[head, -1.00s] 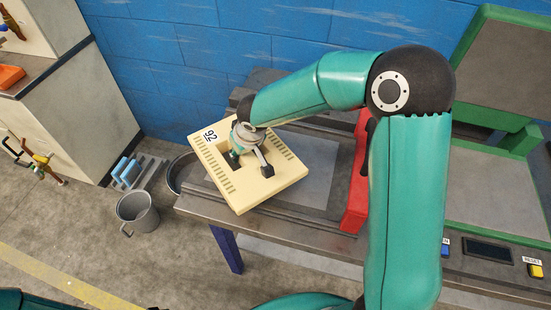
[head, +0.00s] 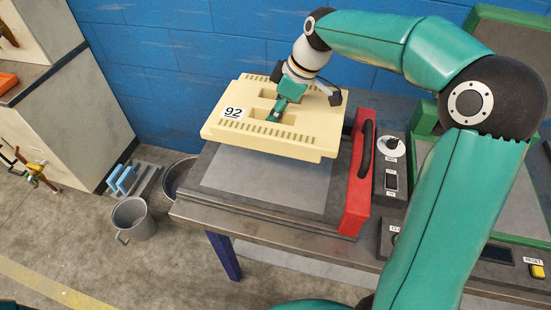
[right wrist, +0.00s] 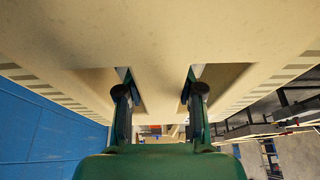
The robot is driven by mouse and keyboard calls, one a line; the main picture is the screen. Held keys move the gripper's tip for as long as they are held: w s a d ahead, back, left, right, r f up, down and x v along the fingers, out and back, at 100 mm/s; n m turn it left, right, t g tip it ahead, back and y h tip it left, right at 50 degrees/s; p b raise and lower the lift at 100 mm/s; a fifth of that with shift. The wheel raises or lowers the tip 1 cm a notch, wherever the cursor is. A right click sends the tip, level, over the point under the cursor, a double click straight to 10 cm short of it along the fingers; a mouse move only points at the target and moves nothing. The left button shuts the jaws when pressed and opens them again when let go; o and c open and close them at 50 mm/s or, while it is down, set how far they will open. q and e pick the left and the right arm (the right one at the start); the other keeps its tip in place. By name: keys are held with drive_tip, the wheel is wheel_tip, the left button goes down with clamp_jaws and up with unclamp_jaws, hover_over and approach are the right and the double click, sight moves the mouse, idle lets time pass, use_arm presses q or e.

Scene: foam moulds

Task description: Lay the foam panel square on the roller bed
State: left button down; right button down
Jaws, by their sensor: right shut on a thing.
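The foam panel (head: 315,130) is cream, with slots along its edges, two recesses and a "92" label near its left end. In the head view it is off the bench, above a grey plate (head: 270,183) and towards the blue wall. My right gripper (head: 275,113) is shut on its middle, with fingers in the recesses. In the right wrist view the panel (right wrist: 160,40) fills the top, and both fingers (right wrist: 160,92) reach into the two recesses. I cannot make out rollers under the panel. My left gripper is not in view.
A red block with a black handle (head: 354,190) stands just right of the grey plate. Right of it are a dial (head: 391,146) and a green-framed machine (head: 420,120). A grey bucket (head: 133,218) stands on the floor at left.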

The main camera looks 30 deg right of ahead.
sight(272, 164)
wheel_tip(272, 164, down, 17)
drive_tip(key=shift+f, duration=0.1)
drive_tip(key=c, duration=0.7)
unclamp_jaws()
drive_tip(key=v, duration=1.2)
